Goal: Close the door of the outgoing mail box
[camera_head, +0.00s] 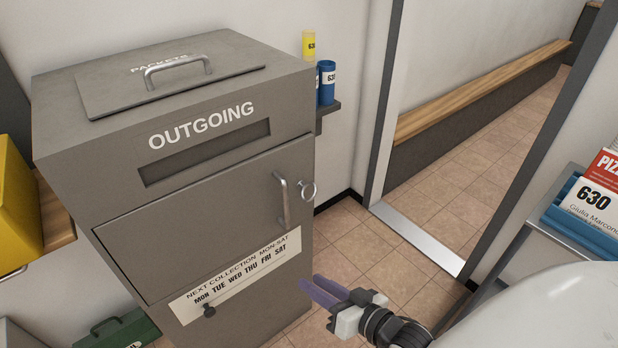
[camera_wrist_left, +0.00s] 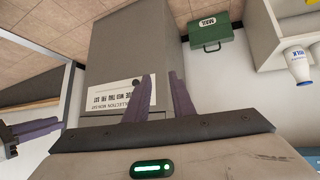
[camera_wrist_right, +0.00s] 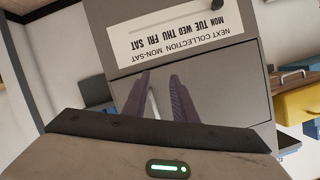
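The grey outgoing mail box (camera_head: 226,85) fills the left of the head view. Its door (camera_head: 210,215) lies close to the front; I cannot tell whether it is fully flush. The door's handle (camera_head: 283,203) is at its right side, beside a ring (camera_head: 308,190). My right gripper (camera_head: 310,282) is open and empty, below and right of the handle, apart from the box. In the right wrist view its fingers (camera_wrist_right: 160,83) overlap the door, with the pale handle behind them. My left gripper (camera_wrist_left: 161,84) is open and empty, facing the box's label; the head view does not show it.
A packet lid (camera_head: 170,82) tops the box. A green case (camera_head: 118,330) is low at the left, below a yellow object (camera_head: 15,200). A stand with boxes (camera_head: 585,225) is at right. Tiled floor (camera_head: 370,250) is free between.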

